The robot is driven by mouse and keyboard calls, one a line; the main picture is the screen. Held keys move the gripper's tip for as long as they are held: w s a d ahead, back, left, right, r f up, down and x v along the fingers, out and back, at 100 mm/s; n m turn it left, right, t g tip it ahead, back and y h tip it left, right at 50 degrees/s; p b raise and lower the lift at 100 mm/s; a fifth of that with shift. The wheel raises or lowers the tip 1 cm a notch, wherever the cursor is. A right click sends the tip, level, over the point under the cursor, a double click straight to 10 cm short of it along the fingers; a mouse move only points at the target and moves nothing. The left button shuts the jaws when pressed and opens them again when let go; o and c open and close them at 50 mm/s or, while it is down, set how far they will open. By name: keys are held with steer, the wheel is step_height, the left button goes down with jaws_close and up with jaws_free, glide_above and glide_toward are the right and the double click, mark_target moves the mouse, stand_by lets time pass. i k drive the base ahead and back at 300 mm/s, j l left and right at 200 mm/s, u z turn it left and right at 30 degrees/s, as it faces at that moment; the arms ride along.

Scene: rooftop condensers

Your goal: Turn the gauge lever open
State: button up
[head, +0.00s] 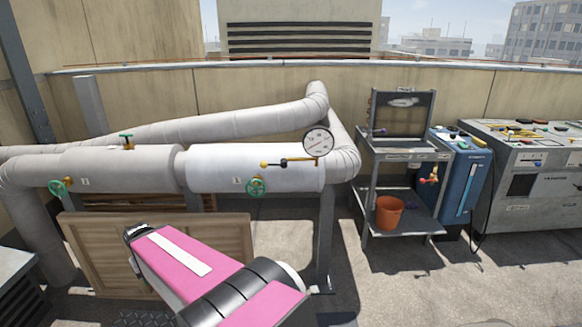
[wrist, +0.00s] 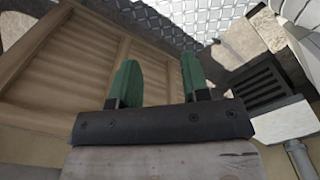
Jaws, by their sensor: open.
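The round white pressure gauge (head: 318,141) stands on the right part of the white pipe section. Just left of and below it is the gauge lever (head: 285,162), a dark, roughly horizontal bar with a yellow knob at its left end. My gripper (wrist: 158,72) shows in the wrist view with two green fingers apart and nothing between them. It is turned towards a wooden panel and the floor, and the lever is not in that view. In the head view my pink arm is in front of and below the pipes, left of the lever; the fingers are hidden there.
Green handwheels (head: 256,187) and (head: 59,187) sit on the pipe fronts, with another valve (head: 127,141) on top. A wooden panel (head: 235,228) leans below the pipes. Right stand a metal cart (head: 405,150) with an orange bucket (head: 388,212), a blue unit (head: 462,178) and a grey bench (head: 520,200).

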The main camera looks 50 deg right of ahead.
mark_target(283, 165)
steer(key=z, duration=1.65)
steer(key=k+j, duration=0.2)
steer(key=j, duration=0.15)
steer(key=k+j, duration=0.2)
steer(key=j, duration=0.15)
steer(key=k+j, duration=0.25)
steer(key=j, duration=0.15)
